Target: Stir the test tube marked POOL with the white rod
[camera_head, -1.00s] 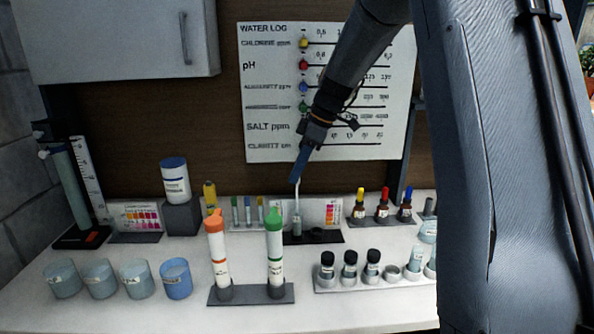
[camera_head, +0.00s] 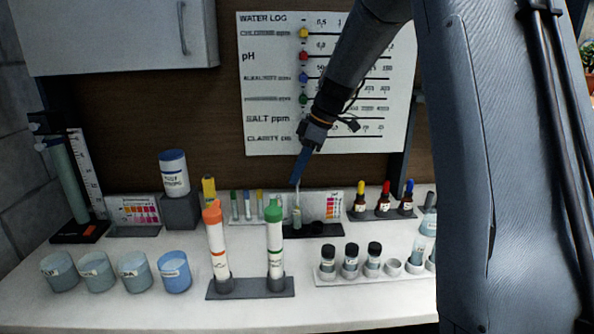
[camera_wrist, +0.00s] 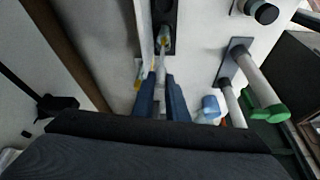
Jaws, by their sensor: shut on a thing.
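My gripper (camera_head: 296,182) is shut on the white rod (camera_head: 298,195), which points down from the blue fingers. The rod also shows in the wrist view (camera_wrist: 162,50), beyond the fingers (camera_wrist: 162,92). Its lower end meets the mouth of a small clear test tube (camera_head: 296,218), apparently inside it; the depth is hard to tell. The tube stands upright in a black holder (camera_head: 328,231) at the back of the counter. It holds pale yellowish liquid. Its marking is too small to read, so I cannot confirm POOL.
In front stand two white tubes with orange (camera_head: 211,213) and green caps (camera_head: 273,211). Dropper bottles (camera_head: 384,204) and black-capped vials (camera_head: 350,258) stand right. Several blue cups (camera_head: 134,272) stand front left. A colour chart (camera_head: 333,205) is close behind the tube.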

